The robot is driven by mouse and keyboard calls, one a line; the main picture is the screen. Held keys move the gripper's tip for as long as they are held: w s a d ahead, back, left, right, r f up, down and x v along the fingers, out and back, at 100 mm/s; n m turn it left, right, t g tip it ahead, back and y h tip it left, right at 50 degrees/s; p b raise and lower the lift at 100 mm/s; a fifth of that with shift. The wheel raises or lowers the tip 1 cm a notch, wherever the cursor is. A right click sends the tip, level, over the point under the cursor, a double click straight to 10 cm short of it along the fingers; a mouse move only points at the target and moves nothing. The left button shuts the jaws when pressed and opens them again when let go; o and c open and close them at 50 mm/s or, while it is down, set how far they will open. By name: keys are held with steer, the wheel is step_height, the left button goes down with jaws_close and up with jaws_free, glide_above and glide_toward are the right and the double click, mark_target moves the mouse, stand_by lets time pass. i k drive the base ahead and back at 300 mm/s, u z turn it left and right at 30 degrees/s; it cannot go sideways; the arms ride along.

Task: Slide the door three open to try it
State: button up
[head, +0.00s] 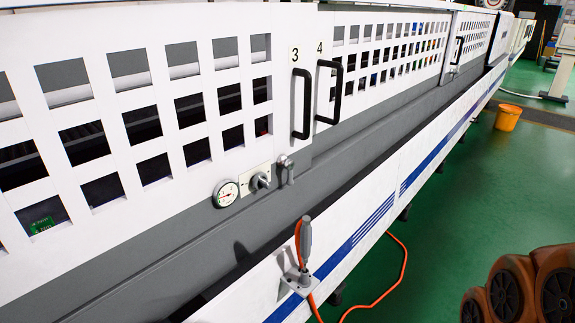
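Door three (215,62) is a white panel with rows of square openings, marked "3", on the long machine at the left and middle of the head view. Its black vertical handle (302,104) is near its right edge. Door four (400,45), marked "4", is to its right with its own black handle (328,91). The two handles are close together at the meeting edges of the doors. I cannot tell any opened gap at door three. My gripper is not in view.
A gauge (225,193) and knobs (260,181) sit below door three. A grey-handled tool (305,243) stands on the front ledge, with an orange cable (404,262) on the green floor. An orange bucket (508,117) and brown rollers (522,290) are at right.

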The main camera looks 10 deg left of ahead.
mark_target(46, 276)
steer(key=u, duration=1.5)
